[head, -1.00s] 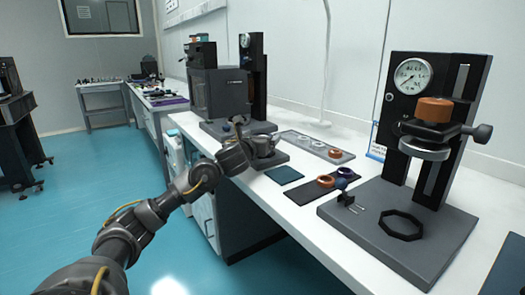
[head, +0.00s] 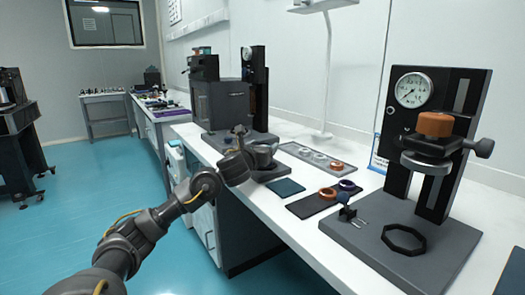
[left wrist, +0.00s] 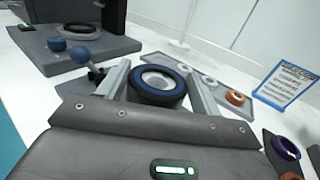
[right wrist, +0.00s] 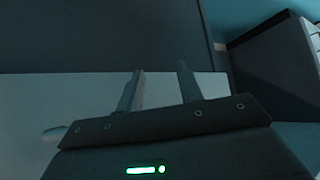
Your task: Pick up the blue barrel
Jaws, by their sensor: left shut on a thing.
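The blue barrel (left wrist: 157,92) is a short dark ring with a blue rim and a clear lens in its middle. In the left wrist view it sits between the two fingers of my left gripper (left wrist: 157,88), which is shut on it. In the head view my left gripper (head: 262,154) is at the front edge of the bench, beside a dark instrument base; the barrel is hard to make out there. My right gripper (right wrist: 161,88) is open and empty in the right wrist view, with its fingers apart.
A grey tray (head: 296,149) holds clear rings and an orange one. A teal mat (head: 285,187) lies in front. A dark mat (head: 307,206) carries orange and purple rings. A gauge stand (head: 470,110) is at the right, another instrument (head: 222,100) behind the gripper.

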